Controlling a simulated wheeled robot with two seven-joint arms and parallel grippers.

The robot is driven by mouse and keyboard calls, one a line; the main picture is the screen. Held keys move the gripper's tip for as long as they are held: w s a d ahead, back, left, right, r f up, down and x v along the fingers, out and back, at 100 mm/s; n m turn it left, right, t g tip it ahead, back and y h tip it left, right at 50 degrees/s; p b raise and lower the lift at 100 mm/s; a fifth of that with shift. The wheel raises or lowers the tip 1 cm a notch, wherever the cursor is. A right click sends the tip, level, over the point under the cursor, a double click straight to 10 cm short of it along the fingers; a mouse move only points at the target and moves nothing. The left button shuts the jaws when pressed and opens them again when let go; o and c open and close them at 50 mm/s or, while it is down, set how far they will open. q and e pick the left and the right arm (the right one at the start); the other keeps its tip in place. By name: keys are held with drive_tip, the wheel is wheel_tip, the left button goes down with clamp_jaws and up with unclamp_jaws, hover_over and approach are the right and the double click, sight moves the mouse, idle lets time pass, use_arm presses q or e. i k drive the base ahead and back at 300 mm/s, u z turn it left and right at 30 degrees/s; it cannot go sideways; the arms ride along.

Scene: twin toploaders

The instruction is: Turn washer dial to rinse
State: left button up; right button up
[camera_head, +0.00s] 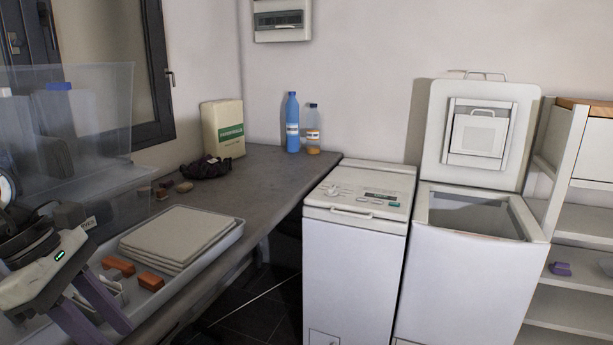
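Two white toploaders stand side by side. The left toploader (354,265) has its lid shut, with a light control panel (363,196) on top that carries small knobs, a dark display strip and a teal button. A small round dial (333,189) is at the left part of this panel; its markings are too small to read. The right toploader (467,270) has its lid (479,134) raised and its opening showing. My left gripper (96,318) is at the lower left over the counter tray, far from both machines, its purple fingers apart with nothing clearly held. My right gripper is out of view.
The grey counter (262,180) runs along the left to the machines. A tray (232,229) holds pale stacked sheets and orange blocks. A blue bottle (292,125), a smaller bottle (313,135) and a carton (222,130) stand behind. A shelf unit (571,230) is at right.

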sight(331, 193)
drive_tip(key=i, duration=2.05)
drive_tip(key=z, duration=3.15)
drive_tip(key=k, duration=0.25)
drive_tip(key=u, duration=2.1)
drive_tip(key=i, duration=0.5)
